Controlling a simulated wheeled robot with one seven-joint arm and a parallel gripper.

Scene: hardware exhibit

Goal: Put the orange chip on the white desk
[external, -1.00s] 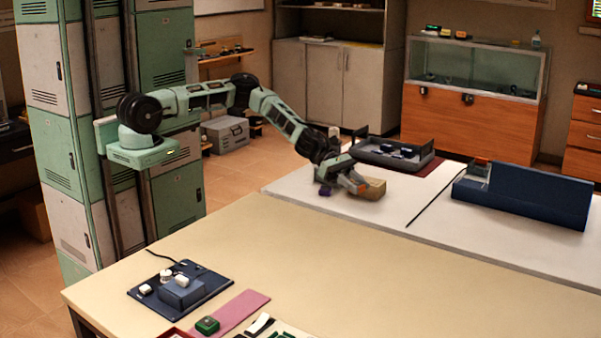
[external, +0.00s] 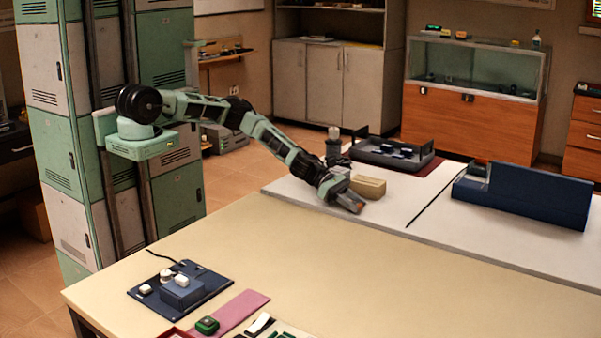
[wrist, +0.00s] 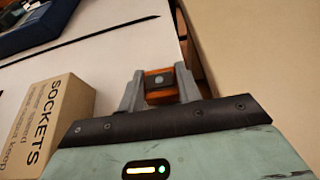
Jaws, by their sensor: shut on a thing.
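The orange chip (wrist: 160,86) has a dark square top with a pale round spot. My gripper (wrist: 160,92) is shut on it, with one grey finger on each side in the wrist view. In the external view my gripper (external: 352,206) is low over the white desk (external: 395,215), near its front edge. The white desk also shows in the wrist view (wrist: 112,56). I cannot tell whether the chip touches the desk surface.
A cardboard SOCKETS box (external: 368,187) stands on the white desk close beside my gripper. A dark tray (external: 425,161) and a long blue holder (external: 525,195) are further back. The beige table (external: 330,260) lies in front, largely clear in its middle.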

